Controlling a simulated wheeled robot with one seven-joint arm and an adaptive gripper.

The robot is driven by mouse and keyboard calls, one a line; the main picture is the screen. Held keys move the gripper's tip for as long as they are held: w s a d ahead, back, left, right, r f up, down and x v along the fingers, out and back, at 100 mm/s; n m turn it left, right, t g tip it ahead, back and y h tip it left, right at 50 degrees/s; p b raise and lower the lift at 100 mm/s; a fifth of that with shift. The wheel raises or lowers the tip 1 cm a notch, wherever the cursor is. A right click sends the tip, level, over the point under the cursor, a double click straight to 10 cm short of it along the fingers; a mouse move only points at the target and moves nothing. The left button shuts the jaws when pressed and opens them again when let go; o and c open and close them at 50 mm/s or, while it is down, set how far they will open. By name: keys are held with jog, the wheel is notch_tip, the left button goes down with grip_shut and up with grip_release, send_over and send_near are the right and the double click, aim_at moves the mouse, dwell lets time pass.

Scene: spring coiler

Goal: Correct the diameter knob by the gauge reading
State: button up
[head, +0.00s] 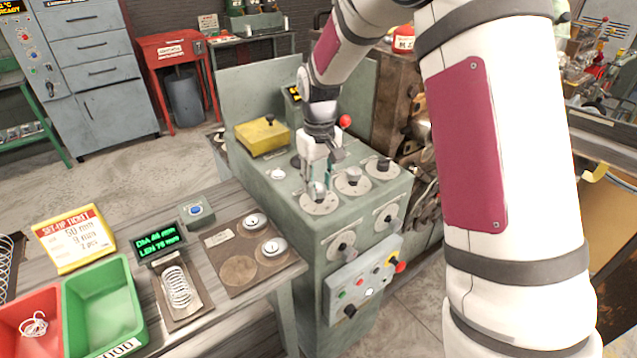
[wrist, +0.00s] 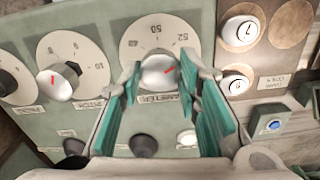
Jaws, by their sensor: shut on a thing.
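My gripper (head: 317,180) points down at the front-left knob on top of the green machine. In the wrist view my gripper (wrist: 160,74) has its teal fingers on either side of the white diameter knob (wrist: 157,68), shut on it. The set-up ticket (head: 74,238) seems to read 50 mm on top.
Two more knobs, one white (head: 353,176) and one dark-capped (head: 384,166), stand to the right. A yellow box (head: 262,136) sits behind. The front control panel (head: 365,282) has buttons. Green (head: 104,306) and red (head: 30,318) bins stand on the bench at left.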

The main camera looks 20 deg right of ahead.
aim_at(319, 187)
jog(key=m, duration=0.3)
jog(key=shift+m, duration=2.1)
jog(key=o, duration=1.1)
jog(key=shift+o, duration=0.2)
jog(key=shift+r, duration=0.1)
notch_tip(319, 187, up, 12)
